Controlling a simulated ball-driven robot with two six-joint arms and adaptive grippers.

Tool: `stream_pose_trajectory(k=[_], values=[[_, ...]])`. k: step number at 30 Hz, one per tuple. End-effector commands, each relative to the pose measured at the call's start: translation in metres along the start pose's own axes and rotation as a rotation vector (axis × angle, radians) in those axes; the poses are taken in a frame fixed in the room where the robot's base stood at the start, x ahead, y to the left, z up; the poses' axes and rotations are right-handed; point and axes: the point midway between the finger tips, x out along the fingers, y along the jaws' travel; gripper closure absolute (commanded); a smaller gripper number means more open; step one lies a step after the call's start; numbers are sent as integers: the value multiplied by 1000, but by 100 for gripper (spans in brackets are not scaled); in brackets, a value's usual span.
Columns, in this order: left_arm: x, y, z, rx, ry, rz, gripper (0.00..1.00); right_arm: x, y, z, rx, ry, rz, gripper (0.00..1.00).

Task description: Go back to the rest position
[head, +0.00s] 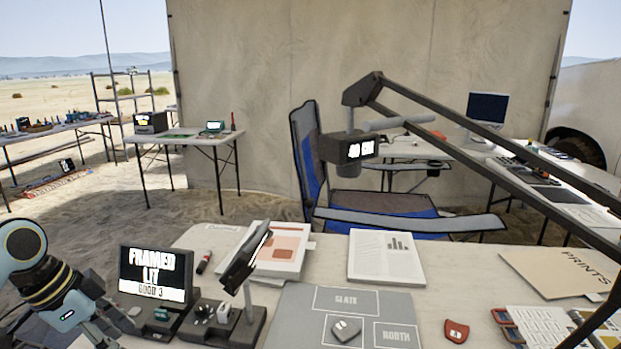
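My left arm comes in at the lower left of the head view, with its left gripper (92,325) low beside the black display stand. Its fingers are partly cut off by the bottom edge, and I cannot tell whether they are open or shut. My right gripper is not in view. A grey sorting mat (300,318) marked SLATE and NORTH lies at the front of the table. A grey stone-like piece (345,330) sits on the mat. A dark red piece (456,331) lies on the table to the right of the mat.
A display (155,272) reading FRAMED LIT GOOD 3 stands near my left gripper, beside a small stand (238,325) with a tilted dark panel. A boom-mounted device (348,150) hangs above the table. Papers (386,257) and a PRINTS folder (560,270) lie further back.

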Motion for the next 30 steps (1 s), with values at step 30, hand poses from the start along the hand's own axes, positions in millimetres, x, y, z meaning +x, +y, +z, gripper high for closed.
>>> stream_pose_trajectory(k=[30], values=[[296, 246, 312, -576, -407, 34, 51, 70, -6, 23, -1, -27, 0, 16]])
